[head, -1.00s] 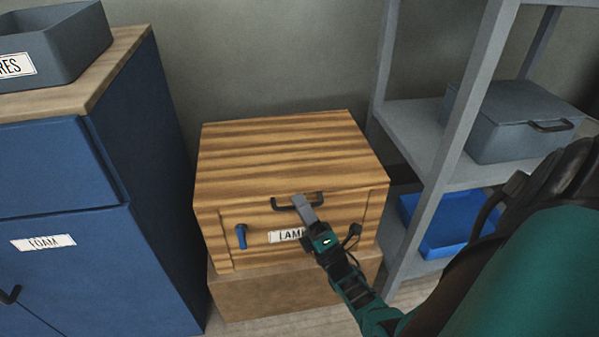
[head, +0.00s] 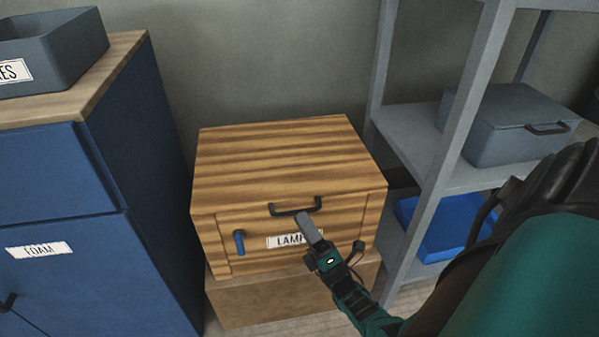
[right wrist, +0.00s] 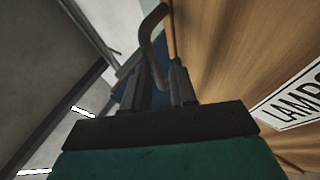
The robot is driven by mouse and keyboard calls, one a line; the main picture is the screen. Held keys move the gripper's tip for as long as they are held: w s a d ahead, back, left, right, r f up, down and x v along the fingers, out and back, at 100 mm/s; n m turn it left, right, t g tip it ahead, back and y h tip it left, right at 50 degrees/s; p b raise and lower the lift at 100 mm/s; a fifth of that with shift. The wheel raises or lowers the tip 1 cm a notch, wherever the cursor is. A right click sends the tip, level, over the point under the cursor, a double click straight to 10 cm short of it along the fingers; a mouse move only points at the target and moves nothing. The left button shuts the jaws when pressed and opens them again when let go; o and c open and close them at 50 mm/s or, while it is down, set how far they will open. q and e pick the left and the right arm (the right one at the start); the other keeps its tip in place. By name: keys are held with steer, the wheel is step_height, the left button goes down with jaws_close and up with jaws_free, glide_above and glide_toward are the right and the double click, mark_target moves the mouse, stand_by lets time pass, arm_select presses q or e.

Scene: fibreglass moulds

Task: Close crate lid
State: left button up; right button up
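The striped wooden crate (head: 228,236), with a "LAMPS" label (head: 285,241), stands on a plain wooden block. Its lid (head: 280,160) lies flat on top, with no clear gap at the front edge. A dark bar handle (head: 274,210) sticks out at the lid's front; the right wrist view also shows the handle (right wrist: 147,38). My right gripper (head: 304,220) is in front of the crate, just below the handle, covering part of the label. In the right wrist view its fingers (right wrist: 158,88) are apart, with the handle close to their tips; contact is unclear. My left gripper is out of view.
A blue latch (head: 239,242) hangs on the crate's front left. A blue cabinet (head: 60,180) stands left, with a grey bin (head: 60,50) on top. Grey shelving (head: 400,140) at right holds a lidded grey box (head: 505,125) and a blue tray (head: 445,230).

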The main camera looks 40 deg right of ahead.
steer(key=v, duration=0.4)
steer(key=shift+s, duration=0.35)
steer(key=shift+d+r, duration=0.1)
